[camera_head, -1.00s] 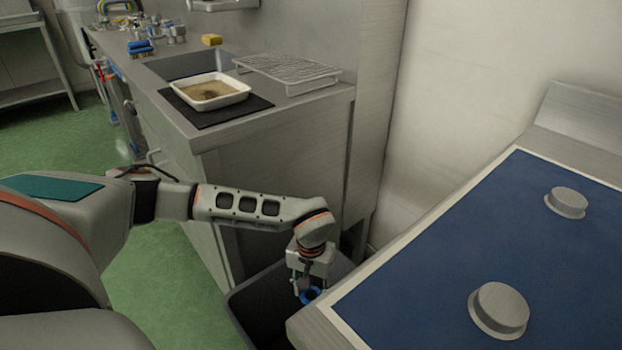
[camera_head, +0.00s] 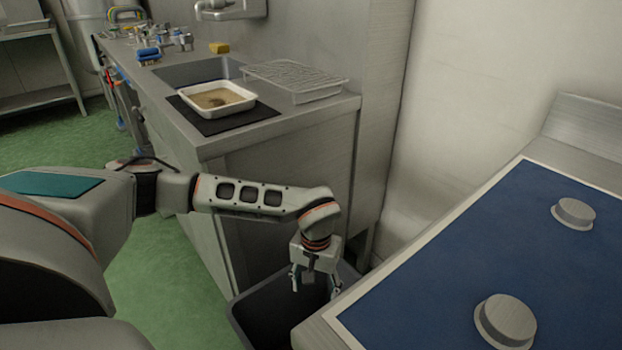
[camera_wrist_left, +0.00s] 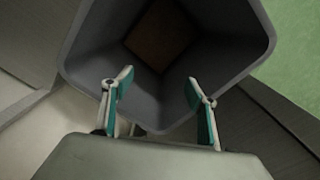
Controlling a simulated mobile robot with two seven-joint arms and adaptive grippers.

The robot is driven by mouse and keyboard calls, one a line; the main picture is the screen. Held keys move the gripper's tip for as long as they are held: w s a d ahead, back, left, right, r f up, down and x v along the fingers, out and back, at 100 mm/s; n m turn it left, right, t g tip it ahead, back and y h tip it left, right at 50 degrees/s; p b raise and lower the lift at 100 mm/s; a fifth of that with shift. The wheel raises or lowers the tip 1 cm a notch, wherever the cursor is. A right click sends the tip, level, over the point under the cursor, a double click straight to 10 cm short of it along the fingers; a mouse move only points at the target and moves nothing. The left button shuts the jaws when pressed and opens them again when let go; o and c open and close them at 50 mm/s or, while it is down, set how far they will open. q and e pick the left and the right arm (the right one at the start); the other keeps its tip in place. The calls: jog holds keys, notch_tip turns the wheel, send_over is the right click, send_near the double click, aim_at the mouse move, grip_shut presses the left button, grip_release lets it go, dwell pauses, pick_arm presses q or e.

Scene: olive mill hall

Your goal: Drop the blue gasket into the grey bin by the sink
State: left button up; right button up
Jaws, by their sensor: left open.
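The grey bin (camera_head: 243,322) stands on the floor between the sink counter and the blue-topped table. My left gripper (camera_head: 314,286) points down over its opening, fingers apart and empty. In the left wrist view the open fingers (camera_wrist_left: 158,82) are over the near side of the bin (camera_wrist_left: 238,35), whose inside is dark with a brownish bottom. The blue gasket does not show in either view now; the bin's inside is partly hidden and too dark to make it out. My right gripper is not in view.
The sink counter (camera_head: 290,130) holds a white tray (camera_head: 218,97) on a black mat, a wire rack (camera_head: 295,78) and a yellow sponge (camera_head: 219,47). The blue-topped table (camera_head: 450,270), with two round grey knobs, borders the bin on the right. Green floor lies open at left.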

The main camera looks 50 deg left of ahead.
pick_arm(q)
notch_tip(320, 180, up, 8)
jog(key=shift+f, duration=0.25)
dwell(0.4)
